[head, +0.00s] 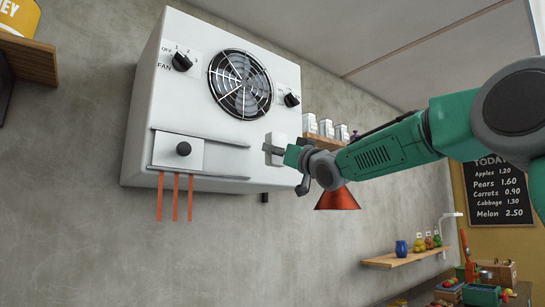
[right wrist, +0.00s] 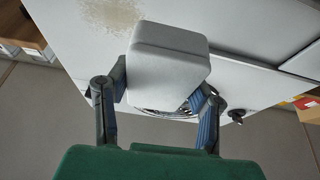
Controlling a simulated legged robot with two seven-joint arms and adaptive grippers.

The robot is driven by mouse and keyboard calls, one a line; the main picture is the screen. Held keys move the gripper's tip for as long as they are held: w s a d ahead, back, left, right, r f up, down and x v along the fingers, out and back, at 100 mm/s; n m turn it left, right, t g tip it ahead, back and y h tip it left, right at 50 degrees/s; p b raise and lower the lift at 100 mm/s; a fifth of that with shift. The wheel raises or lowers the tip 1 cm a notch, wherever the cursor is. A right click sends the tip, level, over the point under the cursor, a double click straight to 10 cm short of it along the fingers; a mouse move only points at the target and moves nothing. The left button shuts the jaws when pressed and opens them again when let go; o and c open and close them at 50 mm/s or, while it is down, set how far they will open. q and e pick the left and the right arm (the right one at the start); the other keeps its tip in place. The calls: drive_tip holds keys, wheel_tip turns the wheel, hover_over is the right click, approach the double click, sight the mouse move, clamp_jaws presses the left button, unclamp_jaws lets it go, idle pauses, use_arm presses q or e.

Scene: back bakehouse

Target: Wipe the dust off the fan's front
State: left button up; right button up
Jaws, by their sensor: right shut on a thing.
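The fan (head: 220,115) is a white box high on the grey wall, with a round dark grille (head: 240,84) on its front. My right gripper (head: 278,149) is at the lower right of this front, shut on a pale block-shaped wiper (head: 280,139). In the right wrist view the wiper (right wrist: 168,50) sits between both fingers (right wrist: 163,88), in front of part of the grille (right wrist: 165,113). A tan dust patch (right wrist: 112,14) lies on the white front there. I cannot make out the dust in the head view. Whether the wiper touches the front is unclear. My left gripper is out of view.
Two black knobs (head: 181,62) (head: 292,100) flank the grille. A slotted plate with a knob (head: 183,149) and orange strips (head: 175,197) are at lower left. An orange cone (head: 337,198) shows below my right wrist. A shelf (head: 405,258) is lower right.

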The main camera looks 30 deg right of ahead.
drive_tip(key=s+b, duration=0.2)
drive_tip(key=s, duration=0.1)
drive_tip(key=shift+b, duration=0.3)
drive_tip(key=shift+a, duration=0.1)
idle(0.5)
drive_tip(key=shift+w+a+f+p, duration=0.15)
drive_tip(key=shift+w+p, duration=0.9)
drive_tip(key=shift+w, duration=0.7)
drive_tip(key=shift+w+d+f+p, duration=0.15)
drive_tip(key=shift+w+p, duration=0.85)
drive_tip(key=shift+w, duration=0.75)
